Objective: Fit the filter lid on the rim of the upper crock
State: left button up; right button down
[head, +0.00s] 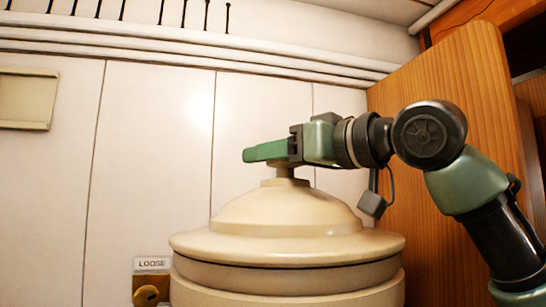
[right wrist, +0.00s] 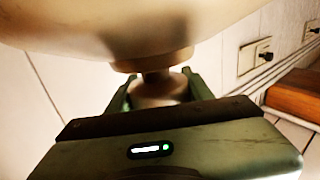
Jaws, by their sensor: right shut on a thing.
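The filter lid (head: 285,215) is cream, with a stepped dome, a wide flange and a small knob on top. In the head view it sits over the upper crock (head: 290,297), which shows only as a cream top part at the bottom edge. A darker band lies beneath the flange; I cannot tell whether the lid rests fully on the rim. The lid looks about level. My right gripper (head: 264,152) is shut on the lid's knob from the right. The right wrist view shows the knob between the fingers, with the lid (right wrist: 130,28) beyond. My left gripper is not in view.
A white panelled wall (head: 150,150) stands behind the crock. A small plate labelled LOOSE (head: 152,264), with a brass knob below, is left of the crock. A wooden door (head: 440,85) is at the right, behind my arm. Pipes (head: 200,48) run along the wall above.

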jog(key=shift+a+f, duration=0.1)
dwell(0.3)
jog(key=c, duration=0.5)
grip_release()
jog(key=shift+s, duration=0.2)
jog(key=shift+w+f, duration=0.1)
jog(key=shift+f, duration=0.1)
jog(key=shift+d+b, duration=0.25)
jog(key=shift+b, duration=0.15)
jog(key=b+v, duration=0.3)
jog(key=v, duration=0.4)
jog(key=shift+s+d+r, duration=0.15)
jog(key=shift+s+d, duration=0.1)
jog(key=shift+s, duration=0.1)
